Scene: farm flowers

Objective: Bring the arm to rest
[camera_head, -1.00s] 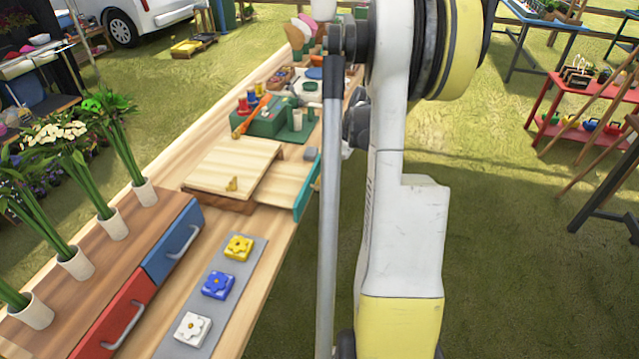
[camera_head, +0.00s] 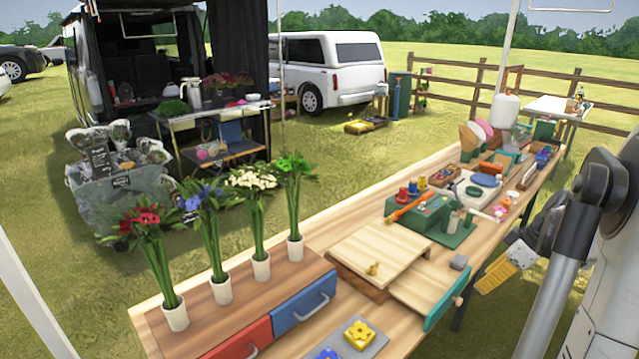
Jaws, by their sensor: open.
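My arm (camera_head: 572,235) is at the right edge, beside the long wooden table (camera_head: 330,240). My gripper (camera_head: 508,262) shows in part, grey with a yellowish ridged piece, just off the table's right side. It is open, and I see nothing held in it. Part of it is hidden behind my arm's links.
On the table stand several white vases of flowers (camera_head: 262,268), red and blue drawers (camera_head: 303,308), a wooden box with a raised board (camera_head: 380,250), a yellow flower tile (camera_head: 359,334) and a green toolbox (camera_head: 425,212). Open grass lies right of the table.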

